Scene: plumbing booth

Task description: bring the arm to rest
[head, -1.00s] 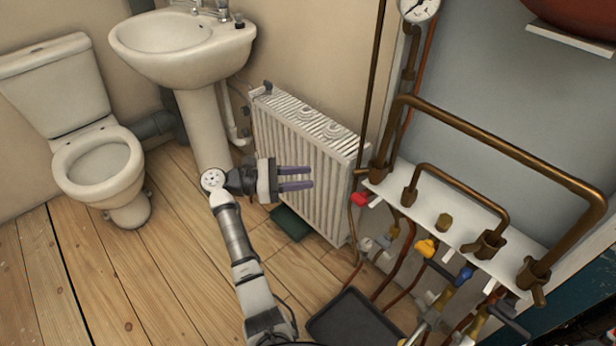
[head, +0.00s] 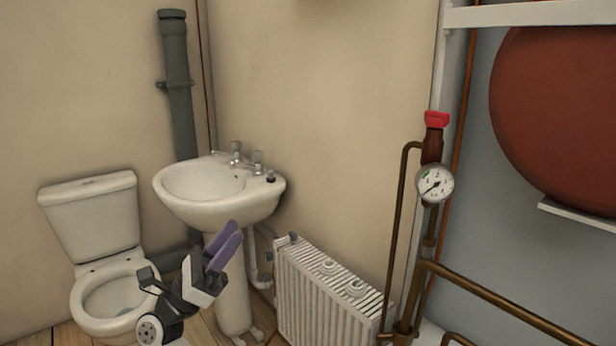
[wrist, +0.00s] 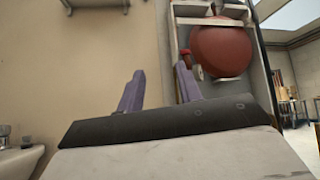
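My gripper (head: 222,246) is raised in front of the sink's pedestal, its two purple fingers pointing up and to the right in the head view. In the wrist view my gripper (wrist: 158,88) is open, with a clear gap between the fingers and nothing held. Only the end of my arm shows at the bottom of the head view; the rest is out of frame.
A white sink (head: 205,190) stands behind my gripper, with a toilet (head: 100,250) to the left. A white radiator (head: 325,300) is to the right. Farther right are brass pipes (head: 510,305), a pressure gauge (head: 435,184) and a red tank (head: 560,115).

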